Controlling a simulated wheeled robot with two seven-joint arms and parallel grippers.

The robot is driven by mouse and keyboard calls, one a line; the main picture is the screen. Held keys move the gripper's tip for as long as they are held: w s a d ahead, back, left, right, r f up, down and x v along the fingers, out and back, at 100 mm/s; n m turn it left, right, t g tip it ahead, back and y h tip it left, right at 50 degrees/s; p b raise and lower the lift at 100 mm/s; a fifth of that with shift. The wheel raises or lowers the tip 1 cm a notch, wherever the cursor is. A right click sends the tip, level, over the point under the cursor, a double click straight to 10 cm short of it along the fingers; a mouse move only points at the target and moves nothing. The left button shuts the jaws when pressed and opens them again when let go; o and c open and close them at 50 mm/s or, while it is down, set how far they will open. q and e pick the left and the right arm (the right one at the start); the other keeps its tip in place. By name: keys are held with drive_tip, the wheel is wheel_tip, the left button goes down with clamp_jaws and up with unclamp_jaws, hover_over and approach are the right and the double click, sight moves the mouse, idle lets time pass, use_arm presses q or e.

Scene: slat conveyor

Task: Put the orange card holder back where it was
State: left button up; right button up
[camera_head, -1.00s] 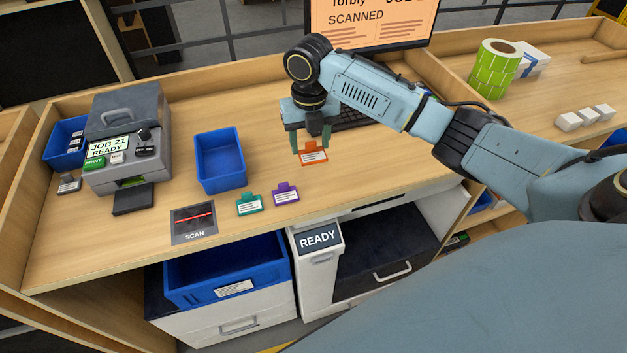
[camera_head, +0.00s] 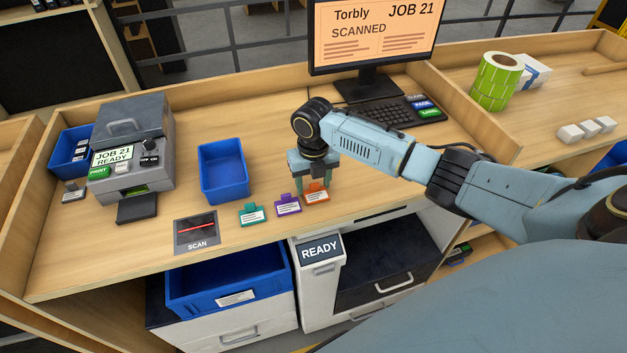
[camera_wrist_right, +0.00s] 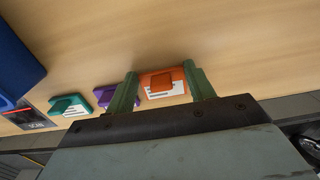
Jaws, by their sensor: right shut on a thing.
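The orange card holder (camera_head: 316,194) is at the right end of a row near the desk's front edge, to the right of the purple card holder (camera_head: 288,205) and the teal card holder (camera_head: 252,214). My right gripper (camera_head: 313,187) comes down on it from above and is shut on it. In the right wrist view, the orange card holder (camera_wrist_right: 163,86) sits between the two green fingers of my right gripper (camera_wrist_right: 165,88). It looks to be at or close to the desk top; I cannot tell whether it touches. My left gripper is not in view.
A scan pad (camera_head: 197,233) lies left of the row, with a blue bin (camera_head: 223,173) behind it. A label printer (camera_head: 131,150) stands at the left. The monitor (camera_head: 373,35) reads "Torbly JOB 21 SCANNED". A keyboard (camera_head: 390,113) lies behind my right arm. Bare wood surrounds the row.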

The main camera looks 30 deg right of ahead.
drive_tip(key=shift+f, duration=0.1)
drive_tip(key=o, duration=0.7)
wheel_tip(320, 180, up, 12)
drive_tip(key=shift+r, duration=0.15)
